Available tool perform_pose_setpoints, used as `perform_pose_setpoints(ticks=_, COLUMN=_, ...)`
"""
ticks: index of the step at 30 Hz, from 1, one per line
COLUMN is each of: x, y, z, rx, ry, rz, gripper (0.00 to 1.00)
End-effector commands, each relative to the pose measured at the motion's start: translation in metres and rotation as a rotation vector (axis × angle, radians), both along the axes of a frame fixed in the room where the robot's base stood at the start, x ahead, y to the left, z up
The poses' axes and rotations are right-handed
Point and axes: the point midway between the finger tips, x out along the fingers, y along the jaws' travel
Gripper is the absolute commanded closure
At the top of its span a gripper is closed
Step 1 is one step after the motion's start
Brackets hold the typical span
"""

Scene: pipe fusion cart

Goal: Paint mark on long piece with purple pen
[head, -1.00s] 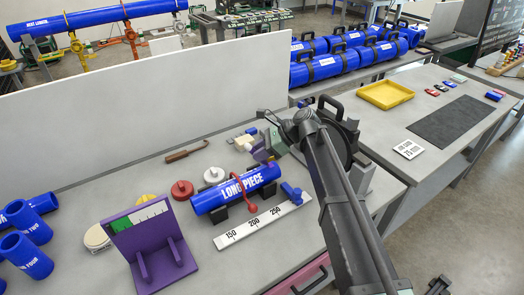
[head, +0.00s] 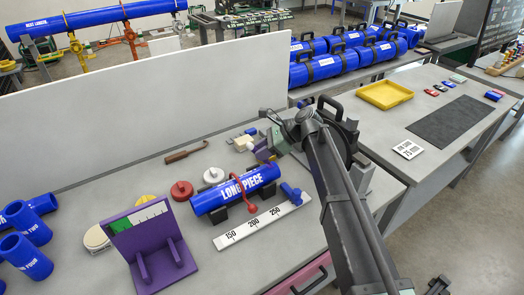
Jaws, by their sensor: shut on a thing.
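The long piece (head: 232,190) is a blue pipe lettered LONG PIECE. It lies in dark cradles behind a white ruler strip (head: 252,227) marked 150, 200 and 250. A red clip (head: 251,208) is at its front, and a blue stop (head: 291,194) is at the ruler's right end. My gripper (head: 268,147) is beyond the pipe's right end, apart from it. It is shut on a small purple thing (head: 262,153), seemingly the purple pen. The fingertips are small and partly hidden by my arm, so the pen's tip is not clear.
Small white and blue items (head: 243,140) lie just left of my gripper. A brown-handled tool (head: 185,153), red disc (head: 182,190) and white disc (head: 214,174) lie behind the pipe. A purple stand (head: 150,245) is at front left. A white panel (head: 140,105) closes the back.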

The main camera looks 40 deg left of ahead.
Motion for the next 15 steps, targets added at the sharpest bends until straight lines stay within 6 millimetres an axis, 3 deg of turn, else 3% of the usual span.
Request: perform_pose_setpoints(ticks=15, x=0.000, y=0.000, z=0.050, rx=0.000, ry=0.000, rz=0.000, gripper=0.96)
